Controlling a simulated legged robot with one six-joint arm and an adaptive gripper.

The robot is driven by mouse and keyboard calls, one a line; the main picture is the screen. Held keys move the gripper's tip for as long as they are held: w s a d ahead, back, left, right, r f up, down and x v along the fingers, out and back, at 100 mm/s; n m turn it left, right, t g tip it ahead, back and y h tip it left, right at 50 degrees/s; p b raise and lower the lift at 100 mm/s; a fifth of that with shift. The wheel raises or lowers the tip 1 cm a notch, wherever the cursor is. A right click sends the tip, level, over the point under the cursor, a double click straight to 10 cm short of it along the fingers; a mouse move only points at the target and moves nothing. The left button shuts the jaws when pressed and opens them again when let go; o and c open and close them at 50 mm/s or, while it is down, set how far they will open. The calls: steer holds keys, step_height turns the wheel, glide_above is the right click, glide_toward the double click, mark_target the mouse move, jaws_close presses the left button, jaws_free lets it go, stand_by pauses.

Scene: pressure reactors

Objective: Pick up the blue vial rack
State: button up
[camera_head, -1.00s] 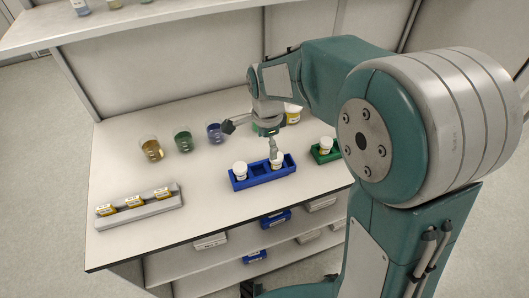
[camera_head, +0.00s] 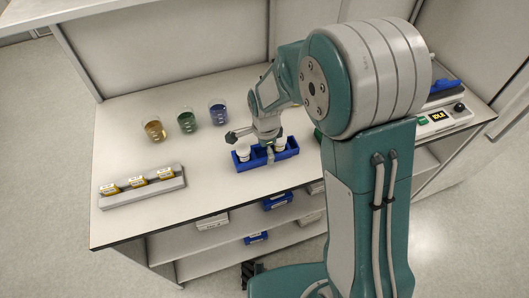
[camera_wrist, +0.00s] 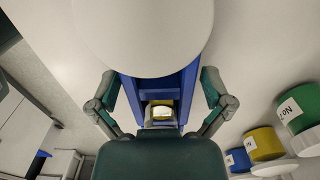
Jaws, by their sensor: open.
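The blue vial rack (camera_head: 289,155) sits on the white bench and holds two white-capped vials, a left one (camera_head: 243,152) and a right one (camera_head: 280,144). My gripper (camera_head: 268,153) points down at the rack's middle, between the two vials. In the wrist view, my open fingers (camera_wrist: 158,82) stand on either side of the blue rack (camera_wrist: 188,84), with a gap visible beside it. A large white vial cap (camera_wrist: 145,35) close to the camera hides part of the rack. Whether the fingertips touch the bench is not clear.
Beakers with yellow (camera_head: 154,131), green (camera_head: 187,123) and blue (camera_head: 219,116) liquid stand behind, to the left. A grey rack (camera_head: 150,194) with yellow-labelled vials lies at left. A device reading IDLE (camera_head: 437,117) stands at right.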

steer(key=c, duration=1)
steer(key=shift+r, duration=0.55)
step_height(320, 180, up, 2)
steer(key=shift+r, duration=0.2)
steer(key=shift+s+a+r, duration=0.2)
steer(key=shift+s+r, duration=1.4)
steer(key=shift+s, duration=0.75)
steer(key=shift+s+a+r, duration=0.2)
steer(key=shift+s+r, duration=1.35)
steer(key=shift+s, duration=0.85)
steer(key=shift+s+a+r, duration=0.2)
steer(key=shift+s+r, duration=1.4)
steer(key=shift+s, duration=0.75)
